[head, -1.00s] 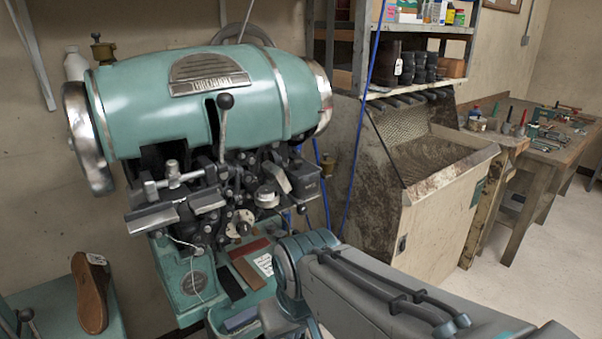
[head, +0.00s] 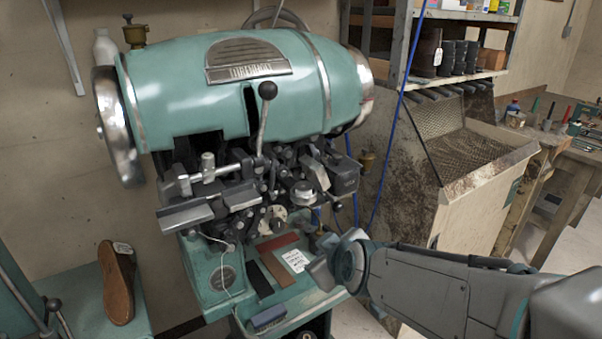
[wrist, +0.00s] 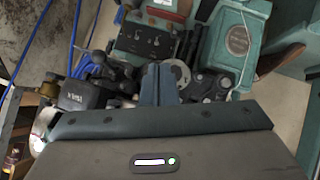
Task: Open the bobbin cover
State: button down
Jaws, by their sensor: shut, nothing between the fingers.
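The teal sole stitcher (head: 225,85) stands ahead with its dark mechanism exposed below the barrel. A round grey lettered disc (head: 224,276) is set in its teal lower base; it also shows in the wrist view (wrist: 238,40). I cannot tell for sure whether this disc is the bobbin cover. My gripper (head: 325,243) is in front of the mechanism, at its lower right, partly hidden by my wrist. In the wrist view its fingers (wrist: 159,70) are together and empty, pointing at the mechanism beside a pale round wheel (wrist: 180,75). The disc lies beyond them, up and right, apart from them.
A ball-topped lever (head: 267,90) rises in front of the barrel. A lettered dark box (head: 345,175) juts out at the mechanism's right. Leather strips and a paper tag (head: 294,260) lie on the teal base. A brown shoe sole (head: 117,285) stands at left. A bin and workbench stand right.

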jog(key=w+a+r+n+t, duration=0.4)
jog(key=w+a+n+t, duration=0.1)
jog(key=a+n+t, duration=0.1)
jog(key=n+t+h, duration=0.5)
jog(key=h, duration=0.2)
send_near(301, 161)
jog(key=p+x, duration=0.1)
jog(key=x, duration=0.4)
jog(key=shift+w+d+p, duration=0.25)
jog(key=shift+w+p, duration=0.05)
jog(key=shift+p, duration=0.05)
jog(key=shift+a+r, duration=0.1)
